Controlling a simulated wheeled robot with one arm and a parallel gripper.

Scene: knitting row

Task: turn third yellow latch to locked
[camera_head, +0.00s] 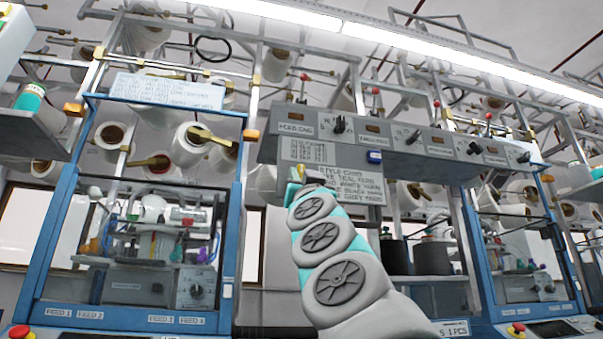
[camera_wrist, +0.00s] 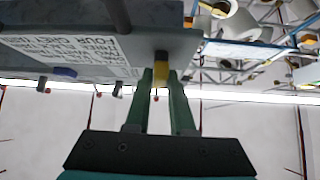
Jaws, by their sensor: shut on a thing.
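In the wrist view, my gripper (camera_wrist: 161,78) has its two dark green fingers on either side of a small yellow latch (camera_wrist: 161,72) with a dark upper part. The fingers are shut on it. The latch sits at the edge of a grey panel. Whether it is the third latch, and whether it is turned to locked, I cannot tell. In the head view, my arm rises in front of the grey control panel (camera_head: 410,143), and the fingertips and held latch cannot be made out.
A printed card (camera_head: 343,186) hangs below the panel. Knobs and red-topped levers line the panel. A blue-framed knitting machine (camera_head: 237,230) stands to the left, another to the right. Yarn cones (camera_head: 190,146) and metal rails crowd the space behind. Dark cylinders (camera_head: 395,257) stand right of my arm.

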